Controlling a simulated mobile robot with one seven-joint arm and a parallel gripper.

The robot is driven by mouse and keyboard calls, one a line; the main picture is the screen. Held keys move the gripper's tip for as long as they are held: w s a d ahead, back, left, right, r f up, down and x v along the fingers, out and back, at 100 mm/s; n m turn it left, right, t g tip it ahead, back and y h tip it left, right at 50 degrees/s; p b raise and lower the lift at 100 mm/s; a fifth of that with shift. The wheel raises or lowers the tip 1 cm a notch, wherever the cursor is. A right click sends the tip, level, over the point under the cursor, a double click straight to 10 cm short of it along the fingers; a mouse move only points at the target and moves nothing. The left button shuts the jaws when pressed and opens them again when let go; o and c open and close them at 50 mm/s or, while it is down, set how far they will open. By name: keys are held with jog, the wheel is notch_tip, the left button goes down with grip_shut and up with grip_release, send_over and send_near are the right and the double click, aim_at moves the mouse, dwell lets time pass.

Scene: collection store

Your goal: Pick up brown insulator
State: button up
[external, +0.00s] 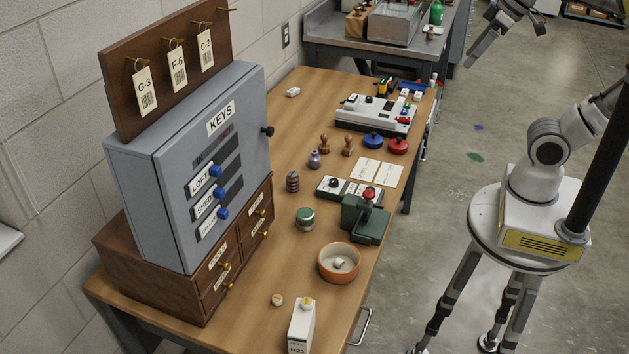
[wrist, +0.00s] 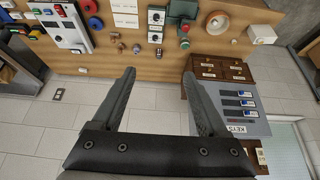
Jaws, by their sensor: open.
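The brown insulator (external: 292,181) is a small, dark, ribbed cylinder standing upright on the wooden table, in front of the key cabinet. In the wrist view, a small dark brown shape that looks like it (wrist: 158,53) shows near the table's wall-side edge, above the gap between my fingers. My gripper (external: 506,38) is at the top right of the external view, over the floor and well apart from the insulator. In the wrist view my gripper (wrist: 158,73) has its two fingers wide apart with nothing between them.
A green press (external: 365,218) and an orange bowl (external: 339,263) stand nearer the front. The tall grey key cabinet (external: 150,200) stands beside it on the left.

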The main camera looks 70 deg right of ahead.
jog(key=w+r+m+t+y+b, duration=0.15)
jog(key=w+r+m+b, duration=0.25)
jog(key=w+m, duration=0.45)
jog(key=w+r+m+y+b, duration=0.35)
jog(key=w+m+b, duration=0.2)
jog(key=w, duration=0.65)
jog(key=w+d+f+m+t+y+b, duration=0.3)
jog(key=w+d+m+y+b, duration=0.25)
jog(key=w+d+m, duration=0.7)
send_near(292, 174)
jog(key=shift+m+g+h, duration=0.25)
jog(key=shift+h, duration=0.2)
jog(key=b+x, duration=0.3)
jog(key=x, duration=0.1)
jog(key=shift+f, duration=0.15)
jog(key=shift+b+x, duration=1.05)
jog(key=shift+x, duration=1.95)
